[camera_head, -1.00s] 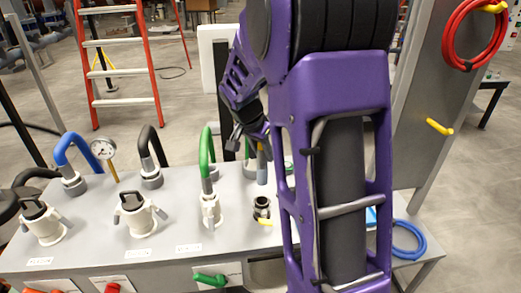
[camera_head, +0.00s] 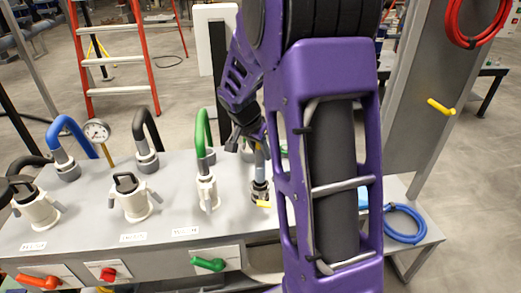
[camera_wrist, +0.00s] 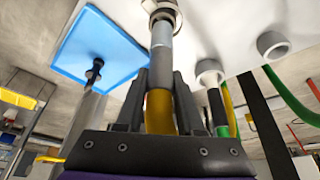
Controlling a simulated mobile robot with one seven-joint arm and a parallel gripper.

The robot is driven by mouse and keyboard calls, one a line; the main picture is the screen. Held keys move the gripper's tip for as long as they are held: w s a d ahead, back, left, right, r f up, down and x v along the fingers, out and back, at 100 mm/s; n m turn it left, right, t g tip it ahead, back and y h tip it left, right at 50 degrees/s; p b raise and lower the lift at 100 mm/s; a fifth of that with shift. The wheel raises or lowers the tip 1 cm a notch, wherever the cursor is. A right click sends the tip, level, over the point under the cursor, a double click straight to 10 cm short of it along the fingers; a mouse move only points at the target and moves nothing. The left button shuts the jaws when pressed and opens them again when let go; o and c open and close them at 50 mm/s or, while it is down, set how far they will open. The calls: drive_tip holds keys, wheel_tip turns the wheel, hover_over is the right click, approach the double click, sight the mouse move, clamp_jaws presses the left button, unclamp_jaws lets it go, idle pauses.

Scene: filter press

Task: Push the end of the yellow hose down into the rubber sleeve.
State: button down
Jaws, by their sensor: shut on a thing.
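My gripper (camera_head: 248,140) is above the bench, partly behind my own arm in the head view. In the wrist view its two fingers (camera_wrist: 160,88) are shut on the yellow hose (camera_wrist: 160,112), one on each side. The hose's grey end piece (camera_wrist: 162,48) points out past the fingertips to a round metal-rimmed fitting (camera_wrist: 163,10), where the sleeve is. In the head view the grey end (camera_head: 259,166) stands roughly upright over the fitting (camera_head: 260,190) and meets its top. Its lip is hidden, so I cannot tell how deep the end sits.
A green hose (camera_head: 201,130) on a white coupling stands just left of the fitting. Black (camera_head: 147,130) and blue (camera_head: 70,135) hoses stand further left. A coiled blue hose (camera_head: 404,224) lies on a low shelf at right.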

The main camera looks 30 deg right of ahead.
sight(261, 167)
drive_tip(key=shift+f+b, duration=0.6)
drive_tip(key=shift+f, duration=0.45)
drive_tip(key=shift+f, duration=2)
drive_tip(key=shift+c, duration=2.3)
unclamp_jaws()
